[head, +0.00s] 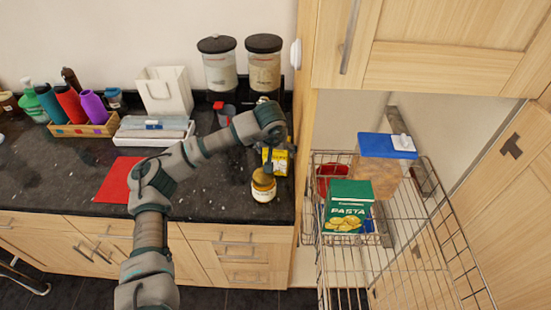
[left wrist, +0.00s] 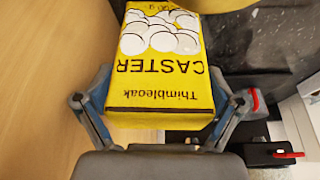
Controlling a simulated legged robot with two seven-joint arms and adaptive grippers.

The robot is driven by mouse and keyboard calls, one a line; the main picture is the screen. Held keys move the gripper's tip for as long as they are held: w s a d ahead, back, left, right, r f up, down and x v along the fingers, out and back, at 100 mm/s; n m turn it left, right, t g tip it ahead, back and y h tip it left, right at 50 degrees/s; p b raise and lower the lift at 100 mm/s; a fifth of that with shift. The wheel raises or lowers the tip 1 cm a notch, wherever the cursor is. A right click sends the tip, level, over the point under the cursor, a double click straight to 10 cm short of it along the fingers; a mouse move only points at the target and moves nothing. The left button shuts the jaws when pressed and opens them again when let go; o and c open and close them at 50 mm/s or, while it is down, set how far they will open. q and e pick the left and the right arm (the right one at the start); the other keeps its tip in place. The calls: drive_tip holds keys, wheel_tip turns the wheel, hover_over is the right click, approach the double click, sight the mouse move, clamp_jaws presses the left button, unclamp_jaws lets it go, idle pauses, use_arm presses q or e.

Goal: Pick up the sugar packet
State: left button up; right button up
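The sugar packet (head: 279,161) is yellow and stands on the dark counter at the right, behind a jar. The left wrist view shows its yellow face (left wrist: 160,91) with "Thimbleoak" and "CASTER" upside down and white round shapes. My left gripper (head: 266,139) is over the packet in the head view, partly hidden by its own arm. In the left wrist view my left gripper (left wrist: 162,88) is open wide, one finger on each side of the packet's near end. The gaps look very small; contact is not clear. My right gripper is not in view.
A jar with a yellow-brown lid (head: 263,187) stands close in front of the packet. Two dark-lidded canisters (head: 263,70) stand behind. A wooden cabinet side (head: 304,130) is at the right, beside a wire basket (head: 397,240). A red mat (head: 120,180) lies left.

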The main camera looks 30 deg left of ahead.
use_arm(q)
drive_tip(key=shift+s, duration=0.1)
drive_tip(key=c, duration=0.8)
drive_tip(key=shift+d, duration=0.25)
drive_tip(key=shift+r, duration=0.1)
drive_tip(key=shift+c, duration=0.6)
